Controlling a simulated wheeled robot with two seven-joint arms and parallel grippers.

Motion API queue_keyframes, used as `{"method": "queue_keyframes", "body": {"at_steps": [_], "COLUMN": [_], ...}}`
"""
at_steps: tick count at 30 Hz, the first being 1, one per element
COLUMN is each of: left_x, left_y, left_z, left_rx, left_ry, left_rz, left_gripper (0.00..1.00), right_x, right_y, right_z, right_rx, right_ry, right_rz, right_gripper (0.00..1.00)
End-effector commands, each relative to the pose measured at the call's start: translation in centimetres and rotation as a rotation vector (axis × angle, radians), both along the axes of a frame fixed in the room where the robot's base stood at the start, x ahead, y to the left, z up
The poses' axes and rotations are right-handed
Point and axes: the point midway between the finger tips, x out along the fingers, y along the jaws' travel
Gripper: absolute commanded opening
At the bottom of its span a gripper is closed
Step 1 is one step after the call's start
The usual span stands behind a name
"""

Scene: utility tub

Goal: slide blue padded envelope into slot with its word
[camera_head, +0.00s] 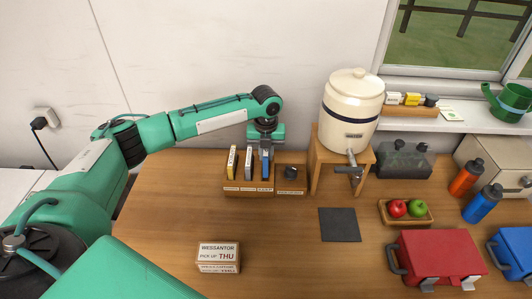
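The blue padded envelope (265,165) stands upright at the third place from the left in a wooden slotted rack (247,193). A yellow-edged envelope (232,162) and a grey one (249,163) stand to its left. Small word labels are on the rack's front, too small to read surely. My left gripper (265,147) points down directly over the blue envelope's top edge, its fingertips at or just around that edge. Whether the fingers are closed on it is too small to tell. How deep the envelope sits is hidden by the rack's front. My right gripper is out of view.
A dark round item (291,172) sits in a wooden holder right of the rack. A cream water crock (352,112) on a wooden stand (326,175) rises beyond it. A small sign box (218,257) stands in front. The table between is clear.

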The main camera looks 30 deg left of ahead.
Motion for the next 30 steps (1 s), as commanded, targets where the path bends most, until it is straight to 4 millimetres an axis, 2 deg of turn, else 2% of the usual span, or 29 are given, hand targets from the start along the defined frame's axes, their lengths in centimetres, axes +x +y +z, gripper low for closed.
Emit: {"method": "queue_keyframes", "body": {"at_steps": [17,30], "left_x": [0.01,0.06], "left_y": [0.03,0.03], "left_z": [-0.07,0.04], "left_rx": [0.000,0.000], "left_ry": [-0.001,-0.001], "left_rz": [0.000,0.000], "left_gripper": [0.00,0.00], "right_x": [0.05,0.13], "right_y": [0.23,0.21], "right_z": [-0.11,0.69], "right_rx": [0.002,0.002], "right_ry": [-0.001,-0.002], "right_rz": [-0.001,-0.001], "right_gripper": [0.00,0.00]}}
